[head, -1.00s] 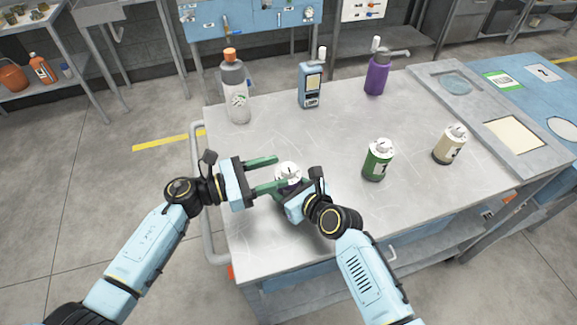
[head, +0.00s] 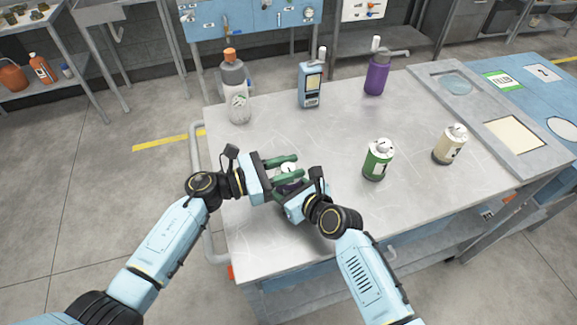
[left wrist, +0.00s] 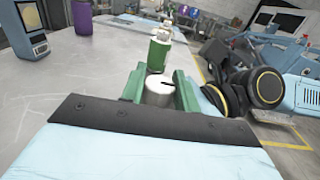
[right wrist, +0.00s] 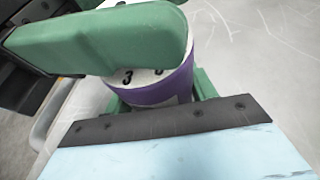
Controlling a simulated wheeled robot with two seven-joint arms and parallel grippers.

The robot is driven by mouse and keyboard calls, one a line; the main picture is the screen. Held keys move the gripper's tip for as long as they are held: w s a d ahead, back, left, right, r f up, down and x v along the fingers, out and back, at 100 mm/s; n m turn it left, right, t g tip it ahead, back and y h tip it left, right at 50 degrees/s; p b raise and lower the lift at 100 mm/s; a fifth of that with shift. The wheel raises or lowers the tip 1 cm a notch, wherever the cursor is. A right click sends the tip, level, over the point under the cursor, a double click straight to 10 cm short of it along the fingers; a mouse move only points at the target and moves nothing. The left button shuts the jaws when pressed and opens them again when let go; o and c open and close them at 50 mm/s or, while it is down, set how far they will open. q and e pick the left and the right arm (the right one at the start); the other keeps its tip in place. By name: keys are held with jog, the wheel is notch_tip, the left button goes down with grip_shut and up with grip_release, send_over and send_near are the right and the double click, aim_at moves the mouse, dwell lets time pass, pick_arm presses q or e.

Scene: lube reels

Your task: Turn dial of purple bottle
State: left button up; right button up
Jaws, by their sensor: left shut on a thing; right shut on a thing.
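A small purple bottle with a white numbered top (right wrist: 160,88) stands between my two grippers near the table's front left. The right gripper (head: 291,192) is shut around its body, and purple shows between the green fingers in the right wrist view. My left gripper (head: 286,166) is shut on the bottle's white dial (left wrist: 160,92), with a green finger on each side of it in the left wrist view. The left fingers cross over the top and hide much of it in the head and right wrist views.
A green bottle (head: 377,160) and a cream bottle (head: 450,145) stand to the right. A grey-white bottle (head: 236,90), a blue bottle (head: 309,84) and a purple pump bottle (head: 377,75) stand at the back. The table's middle (head: 320,135) is clear.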

pick_arm(q)
jog(key=shift+n+t+y, duration=0.4)
jog(key=shift+n+t, duration=0.2)
jog(key=shift+t, duration=0.2)
jog(key=o, duration=1)
jog(key=shift+c, duration=0.2)
jog(key=shift+s+a, duration=0.1)
jog(key=shift+a, duration=0.05)
jog(key=v, duration=1.1)
jog(key=shift+s+a, duration=0.15)
jog(key=shift+a, duration=0.2)
pick_arm(e)
jog(key=o, duration=1.2)
